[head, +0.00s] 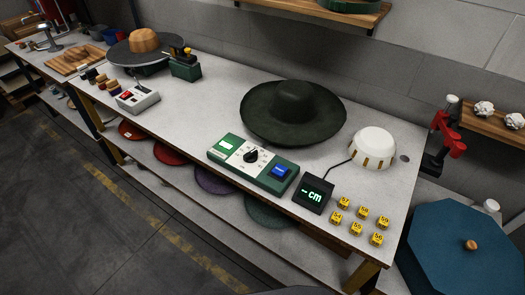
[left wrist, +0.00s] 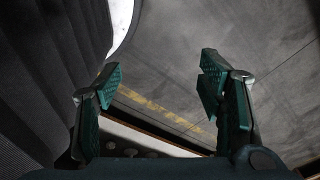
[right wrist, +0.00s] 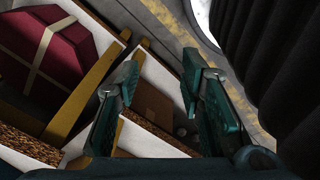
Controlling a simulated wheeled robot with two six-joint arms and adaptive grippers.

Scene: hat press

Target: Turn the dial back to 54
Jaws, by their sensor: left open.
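A black dial (head: 251,155) sits on the pale middle panel of a green control box (head: 225,163) on the bench, in the head view. The marks around the dial are too small to read. A blue button (head: 280,171) is on the box's right part and a pale lit panel (head: 226,146) on its left part. My left gripper (left wrist: 160,72) is open and empty above the floor. My right gripper (right wrist: 160,65) is open and empty. Neither gripper shows in the head view, so both are away from the dial.
A dark green wide-brimmed hat (head: 293,112) lies behind the box. A white dome (head: 373,146) stands to its right. Several yellow numbered blocks (head: 356,228) sit near the bench's right end. Bench surface (head: 215,105) left of the hat is clear.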

